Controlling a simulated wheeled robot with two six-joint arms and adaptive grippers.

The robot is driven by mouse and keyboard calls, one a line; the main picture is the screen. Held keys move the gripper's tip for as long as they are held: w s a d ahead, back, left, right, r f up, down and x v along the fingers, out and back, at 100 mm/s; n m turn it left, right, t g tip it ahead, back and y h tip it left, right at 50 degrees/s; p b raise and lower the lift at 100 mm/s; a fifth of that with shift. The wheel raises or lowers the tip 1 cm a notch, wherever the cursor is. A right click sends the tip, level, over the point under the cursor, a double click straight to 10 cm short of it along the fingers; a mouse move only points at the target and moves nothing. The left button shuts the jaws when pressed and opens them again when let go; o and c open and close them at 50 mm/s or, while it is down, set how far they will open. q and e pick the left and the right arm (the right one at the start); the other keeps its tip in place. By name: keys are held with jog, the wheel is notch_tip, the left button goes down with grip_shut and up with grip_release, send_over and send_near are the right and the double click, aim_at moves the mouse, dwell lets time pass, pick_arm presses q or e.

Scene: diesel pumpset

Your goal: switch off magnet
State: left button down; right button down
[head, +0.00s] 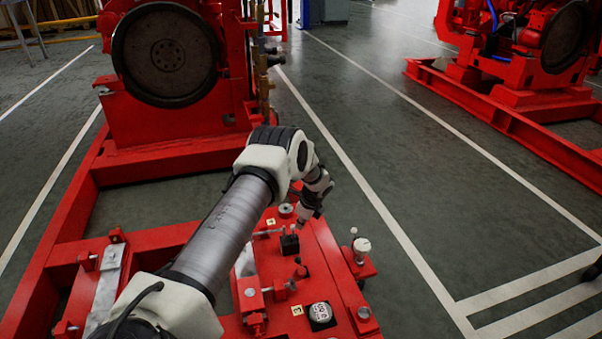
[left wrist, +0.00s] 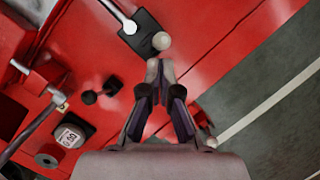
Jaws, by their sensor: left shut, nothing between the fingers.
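My left gripper (head: 303,216) reaches down over the red base frame, and its fingers are closed together and empty. In the left wrist view the gripper (left wrist: 159,68) has its tips just below a pale ball (left wrist: 161,41) at the corner of a black block (left wrist: 146,30). A pale rod with a rounded end runs onto this block from above. Whether the fingertips touch the ball I cannot tell. In the head view the small black block (head: 289,243) stands on the red plate just below the gripper. Which part is the magnet is not marked. My right gripper is out of view.
A small black-knobbed lever (head: 300,270) and a round dial (head: 320,313) stand nearer on the red plate. A white-topped knob (head: 361,246) is on a bracket at the right. A red engine (head: 170,60) stands behind. Grey floor (head: 400,180) is clear to the right.

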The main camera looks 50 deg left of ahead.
pick_arm(q)
jog(key=shift+d, duration=0.1)
jog(key=w+d+r+p, duration=0.1)
jog(key=r+p, duration=0.2)
jog(key=r, duration=0.2)
jog(key=w+d+r+p, duration=0.2)
jog(key=r+p, duration=0.1)
jog(key=r, duration=0.2)
jog(key=shift+w+r+p, duration=0.25)
jog(key=shift+r+p, duration=0.05)
jog(key=shift+p, duration=0.05)
jog(key=shift+f, duration=0.1)
